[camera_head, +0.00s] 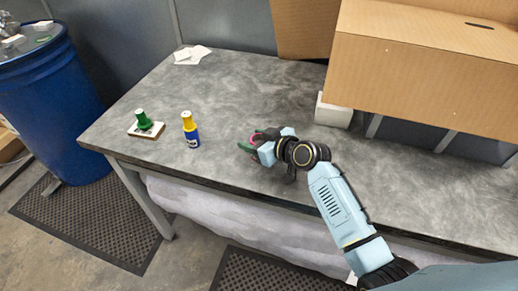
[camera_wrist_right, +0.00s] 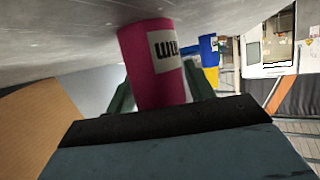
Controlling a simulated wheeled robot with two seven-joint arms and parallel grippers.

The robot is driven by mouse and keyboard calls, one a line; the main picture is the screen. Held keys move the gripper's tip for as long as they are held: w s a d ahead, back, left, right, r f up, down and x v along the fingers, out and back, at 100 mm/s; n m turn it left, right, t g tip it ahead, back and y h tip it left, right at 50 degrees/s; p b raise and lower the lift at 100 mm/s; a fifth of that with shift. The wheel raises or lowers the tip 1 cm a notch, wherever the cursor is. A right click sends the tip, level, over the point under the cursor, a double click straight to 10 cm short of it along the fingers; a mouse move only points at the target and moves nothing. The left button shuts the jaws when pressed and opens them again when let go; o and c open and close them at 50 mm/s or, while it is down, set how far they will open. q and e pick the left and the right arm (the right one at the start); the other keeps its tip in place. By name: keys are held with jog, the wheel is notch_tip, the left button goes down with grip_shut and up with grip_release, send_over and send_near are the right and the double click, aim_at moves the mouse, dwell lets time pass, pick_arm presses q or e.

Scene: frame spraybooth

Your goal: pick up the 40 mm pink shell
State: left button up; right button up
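The pink shell (camera_wrist_right: 152,75) is a cylinder with a white label bearing black letters. It stands between the two fingers of my right gripper (camera_wrist_right: 160,92) in the right wrist view. The fingers flank it closely; whether both press on it I cannot tell. Its far end is at or very near the grey tabletop. In the head view my right gripper (camera_head: 257,141) is low over the table's front part, and only a sliver of the pink shell (camera_head: 252,140) shows between the fingers. My left gripper is not in view.
A yellow-topped blue shell (camera_head: 192,137) stands to the left of the gripper. Further left a green piece (camera_head: 143,119) sits on a small block (camera_head: 157,130). A large cardboard box (camera_head: 420,70) and a white block (camera_head: 332,113) are behind right. The grey table (camera_head: 235,85) is clear behind the gripper.

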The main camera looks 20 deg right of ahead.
jog(key=c, duration=0.7)
jog(key=shift+r, duration=0.1)
jog(key=shift+c, duration=0.2)
